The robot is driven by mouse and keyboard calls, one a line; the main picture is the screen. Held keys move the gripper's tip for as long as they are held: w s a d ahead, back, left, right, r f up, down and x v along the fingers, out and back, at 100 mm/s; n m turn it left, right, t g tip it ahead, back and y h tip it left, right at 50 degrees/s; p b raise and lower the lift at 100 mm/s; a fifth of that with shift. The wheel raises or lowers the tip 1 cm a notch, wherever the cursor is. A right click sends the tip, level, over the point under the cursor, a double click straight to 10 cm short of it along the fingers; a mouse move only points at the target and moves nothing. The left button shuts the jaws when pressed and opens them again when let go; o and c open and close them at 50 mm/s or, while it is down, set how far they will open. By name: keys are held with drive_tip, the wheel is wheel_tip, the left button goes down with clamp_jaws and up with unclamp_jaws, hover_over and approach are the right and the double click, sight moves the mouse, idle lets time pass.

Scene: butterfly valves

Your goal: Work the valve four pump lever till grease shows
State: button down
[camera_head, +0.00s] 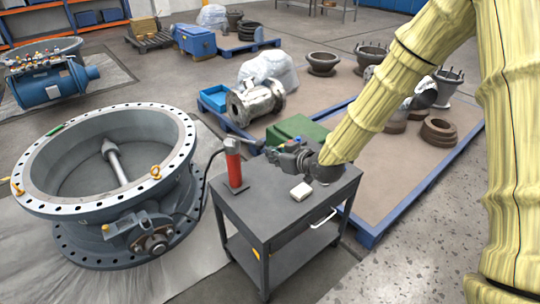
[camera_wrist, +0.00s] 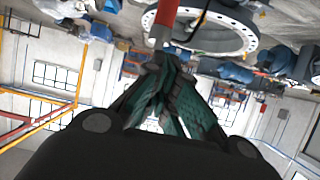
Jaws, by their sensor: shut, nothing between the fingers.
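The red pump (camera_head: 234,164) stands upright on a grey cart, with its grey lever (camera_head: 250,143) reaching right from its top. A black hose runs from the pump toward the large ring-shaped valve (camera_head: 110,206) at left; no number is readable on it. My gripper (camera_head: 272,153) is at the lever's outer end; contact cannot be told. In the wrist view my gripper (camera_wrist: 165,68) has its fingers together and empty, with the red pump (camera_wrist: 163,22) just beyond the tips. The valve (camera_wrist: 208,28) also shows there, inverted. I see no grease clearly.
A green box (camera_head: 297,130) is behind my gripper. A blue-edged pallet (camera_head: 385,210) with several metal parts lies to the right. Floor is clear at lower right.

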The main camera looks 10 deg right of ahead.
drive_tip(key=b+v, duration=0.2)
drive_tip(key=v, duration=0.6)
drive_tip(key=shift+s+f, duration=0.2)
drive_tip(key=shift+s, duration=0.05)
drive_tip(key=shift+w, duration=0.1)
idle(1.2)
